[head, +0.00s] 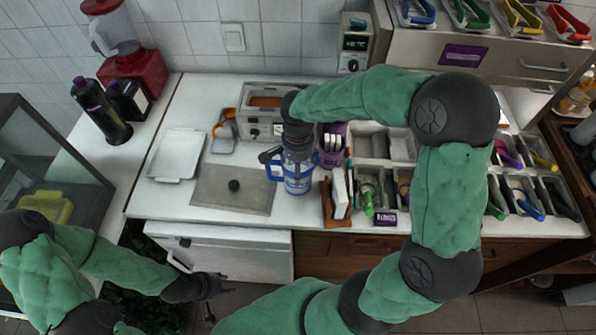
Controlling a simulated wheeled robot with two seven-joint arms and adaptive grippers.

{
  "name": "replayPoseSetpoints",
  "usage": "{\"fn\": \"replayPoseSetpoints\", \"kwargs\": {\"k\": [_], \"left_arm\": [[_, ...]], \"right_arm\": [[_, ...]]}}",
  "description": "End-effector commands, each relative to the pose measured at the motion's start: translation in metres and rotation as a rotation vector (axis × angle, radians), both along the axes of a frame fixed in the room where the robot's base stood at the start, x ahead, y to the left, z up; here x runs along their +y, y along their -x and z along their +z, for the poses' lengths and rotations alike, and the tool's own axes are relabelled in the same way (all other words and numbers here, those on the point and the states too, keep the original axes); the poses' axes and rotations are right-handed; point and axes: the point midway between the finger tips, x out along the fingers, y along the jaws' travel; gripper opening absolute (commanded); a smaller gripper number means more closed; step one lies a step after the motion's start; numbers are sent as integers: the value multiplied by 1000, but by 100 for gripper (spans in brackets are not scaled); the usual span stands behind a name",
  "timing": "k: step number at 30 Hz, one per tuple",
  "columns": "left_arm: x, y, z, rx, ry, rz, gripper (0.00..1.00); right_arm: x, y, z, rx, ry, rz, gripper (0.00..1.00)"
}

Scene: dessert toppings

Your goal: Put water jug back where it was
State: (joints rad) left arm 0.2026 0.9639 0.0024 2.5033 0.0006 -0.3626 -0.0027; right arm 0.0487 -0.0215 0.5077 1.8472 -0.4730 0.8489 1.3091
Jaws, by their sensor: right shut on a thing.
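The water jug (298,184) is clear and bluish with a blue handle at its left. It stands upright at the counter's middle, right of the grey metal lid; whether it touches the counter I cannot tell. My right gripper (284,155) comes down from above at the jug's top and is shut on it; the arm hides part of the jug's top and the fingers are hard to make out. My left gripper (215,287) hangs low in front of the white cabinet door, away from the counter; its fingers are too small and dark to read.
A metal lid (211,190) with a black knob lies left of the jug. A white tray (176,154) is further left. A steel warmer (256,102) stands behind. A brown holder (330,212) and topping bins (370,140) crowd the right. Bare counter (150,205) shows at front left.

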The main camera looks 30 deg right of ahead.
Motion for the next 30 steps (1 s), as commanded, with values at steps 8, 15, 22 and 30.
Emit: {"fn": "replayPoseSetpoints", "kwargs": {"k": [8, 15, 22, 30], "left_arm": [[0, 0, -3, 0, 0, 0, 40], [0, 0, -12, 0, 0, 0, 40], [0, 0, -11, 0, 0, 0, 40], [0, 0, -15, 0, 0, 0, 40]], "right_arm": [[-6, -10, -11, -3, -1, -3, 26], [-7, -12, -41, -2, 0, -1, 26], [-7, -12, -44, -4, 0, -2, 26], [-6, -11, -48, -1, -1, -1, 93]]}}
